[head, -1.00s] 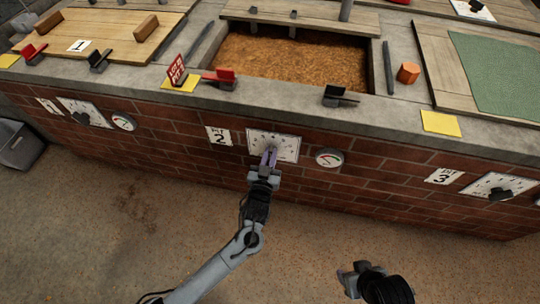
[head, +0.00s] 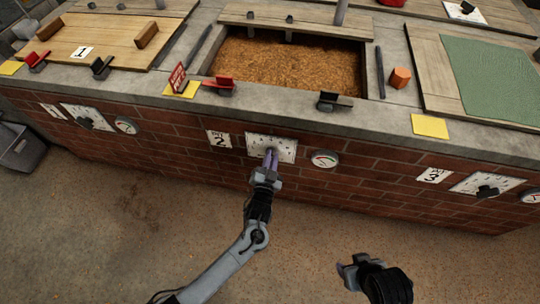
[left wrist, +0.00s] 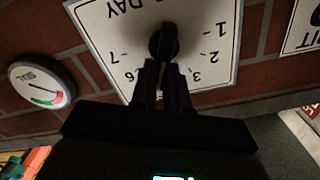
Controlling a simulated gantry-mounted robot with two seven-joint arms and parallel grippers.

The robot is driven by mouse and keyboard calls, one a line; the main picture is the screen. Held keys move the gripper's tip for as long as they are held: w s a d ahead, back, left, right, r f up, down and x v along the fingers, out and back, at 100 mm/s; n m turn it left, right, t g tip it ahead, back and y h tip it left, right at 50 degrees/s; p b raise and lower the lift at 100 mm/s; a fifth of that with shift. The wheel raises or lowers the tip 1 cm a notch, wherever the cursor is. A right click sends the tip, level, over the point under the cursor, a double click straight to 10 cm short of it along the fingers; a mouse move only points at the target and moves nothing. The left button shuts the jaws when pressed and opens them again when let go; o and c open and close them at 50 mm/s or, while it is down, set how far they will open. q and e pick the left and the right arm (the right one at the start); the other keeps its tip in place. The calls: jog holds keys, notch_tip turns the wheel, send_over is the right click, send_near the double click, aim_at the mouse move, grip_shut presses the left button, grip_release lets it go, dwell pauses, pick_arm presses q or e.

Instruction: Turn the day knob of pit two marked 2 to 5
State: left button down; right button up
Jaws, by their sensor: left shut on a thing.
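The white day dial plate (head: 258,146) of pit two is on the brick front, beside the sign marked 2 (head: 219,139). Its dark round knob (left wrist: 163,41) shows in the left wrist view, where the plate (left wrist: 105,25) appears upside down with DAY and its numbers. My left gripper (head: 271,156) reaches up from below and is shut on the knob. Its fingers (left wrist: 163,72) hide the lower part of the knob and some numbers, so I cannot read which number the knob points to. My right gripper (head: 348,270) hangs away from the wall at the lower right; its jaw opening is unclear.
A round gauge (head: 325,159) sits just right of the dial. Other dials are at pit one (head: 87,117) and pit three (head: 486,185). The ledge above holds a red sign (head: 177,78) and dark brackets. The floor in front is clear.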

pick_arm(q)
jog(key=shift+f+m, duration=0.1)
jog(key=shift+m, duration=0.3)
jog(key=c, duration=1.1)
grip_release()
jog(key=shift+s, duration=0.1)
jog(key=shift+p+v, duration=3.05)
jog(key=shift+v, duration=2.3)
